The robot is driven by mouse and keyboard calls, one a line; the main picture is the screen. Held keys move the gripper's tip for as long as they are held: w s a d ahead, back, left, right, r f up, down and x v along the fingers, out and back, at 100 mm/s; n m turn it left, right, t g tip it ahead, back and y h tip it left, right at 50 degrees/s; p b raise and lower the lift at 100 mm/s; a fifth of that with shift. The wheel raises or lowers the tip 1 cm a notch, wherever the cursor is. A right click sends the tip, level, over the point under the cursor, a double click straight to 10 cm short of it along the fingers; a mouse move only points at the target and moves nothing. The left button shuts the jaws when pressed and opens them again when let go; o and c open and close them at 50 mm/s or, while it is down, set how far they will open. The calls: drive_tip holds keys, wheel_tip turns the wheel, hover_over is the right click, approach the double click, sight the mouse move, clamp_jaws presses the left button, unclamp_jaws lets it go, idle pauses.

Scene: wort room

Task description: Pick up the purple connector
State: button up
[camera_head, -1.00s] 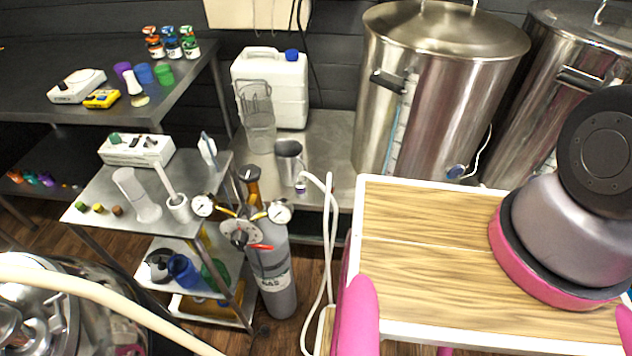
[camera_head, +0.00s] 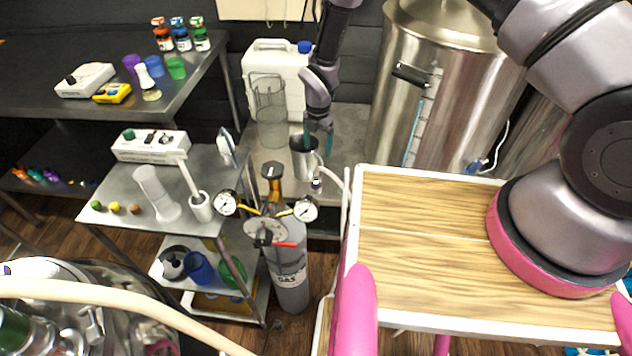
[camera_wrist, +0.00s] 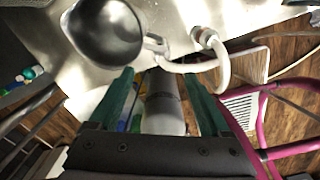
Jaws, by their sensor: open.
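The small purple connector (camera_head: 316,185) is at the end of a white hose, beside the metal jug on the steel bench, right of the gas cylinder. In the wrist view a hose-end fitting (camera_wrist: 207,39) shows right of the jug; its purple colour is not clear there. My gripper (camera_head: 319,132) has green fingers pointing down and is above the bench by the jug, apart from the connector. In the wrist view my gripper (camera_wrist: 158,78) is open, its fingers spread, and the fitting lies beyond and to the right of them.
The metal jug (camera_head: 303,158) stands close below my gripper. A clear pitcher (camera_head: 270,115) and white jerrycan (camera_head: 258,62) stand behind left. A gas cylinder (camera_head: 290,262) with gauges is in front. A large steel kettle (camera_head: 450,110) and wooden-topped cart (camera_head: 420,240) are at right.

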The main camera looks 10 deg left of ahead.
sight(316, 174)
drive_tip(key=shift+n, duration=0.5)
drive_tip(key=f, duration=0.2)
drive_tip(key=s+f, duration=0.1)
drive_tip(key=f, duration=0.4)
drive_tip(key=shift+s+a+f, duration=0.15)
drive_tip(key=shift+f, duration=0.1)
wheel_tip(316, 174, down, 6)
drive_tip(key=shift+r, duration=0.1)
clamp_jaws()
